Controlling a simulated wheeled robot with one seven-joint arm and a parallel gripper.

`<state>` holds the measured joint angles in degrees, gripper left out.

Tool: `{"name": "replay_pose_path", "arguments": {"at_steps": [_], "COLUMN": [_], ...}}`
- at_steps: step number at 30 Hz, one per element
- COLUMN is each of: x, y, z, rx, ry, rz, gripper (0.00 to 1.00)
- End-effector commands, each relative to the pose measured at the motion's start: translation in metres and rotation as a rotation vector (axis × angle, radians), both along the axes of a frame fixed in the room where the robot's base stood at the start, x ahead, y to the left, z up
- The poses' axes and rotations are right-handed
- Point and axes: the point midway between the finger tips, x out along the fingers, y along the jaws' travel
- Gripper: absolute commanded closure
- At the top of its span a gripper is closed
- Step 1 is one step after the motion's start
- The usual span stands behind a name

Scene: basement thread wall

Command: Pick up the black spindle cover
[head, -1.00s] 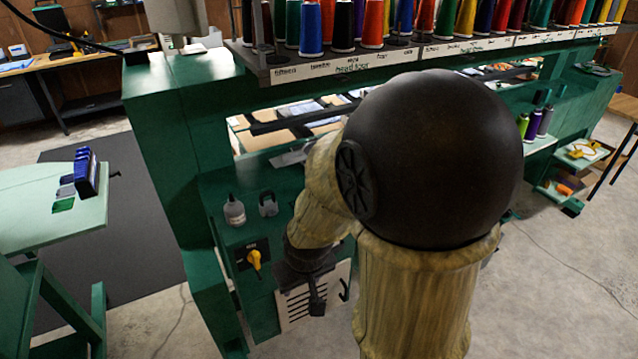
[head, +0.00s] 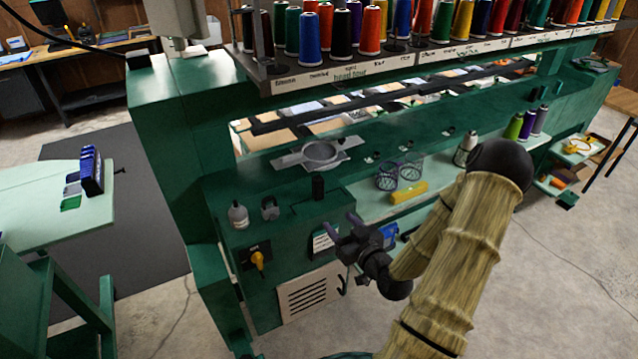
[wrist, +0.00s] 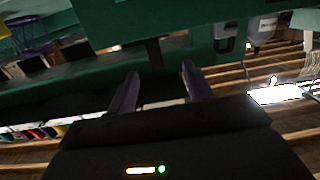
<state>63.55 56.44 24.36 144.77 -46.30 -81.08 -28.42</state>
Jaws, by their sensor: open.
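In the wrist view, which looks upside down, a dark upright shape (wrist: 153,52) that seems to be the cover shows just beyond the fingertips. My gripper (head: 343,225) is open and empty, in front of the ledge, to the right of and nearer than the cover. Its two fingers also show in the wrist view (wrist: 160,70), apart, with a gap between them.
A white bottle (head: 238,215) and the grey clasp-shaped object (head: 269,208) stand left of the cover. A grey ring on a plate (head: 321,154) lies behind it. Wire baskets (head: 398,174) and a yellow roll (head: 409,192) are to the right.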

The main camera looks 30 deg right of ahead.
Motion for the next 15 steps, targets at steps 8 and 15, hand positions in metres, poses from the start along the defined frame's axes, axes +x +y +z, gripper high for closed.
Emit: {"name": "replay_pose_path", "arguments": {"at_steps": [8,15], "x": [-0.0060,-0.0056], "y": [-0.0122,-0.0131], "z": [0.0138,0.0124], "rx": [0.025,0.024], "ry": [-0.102,-0.099], "rz": [-0.048,-0.049], "gripper": [0.49,0.49]}}
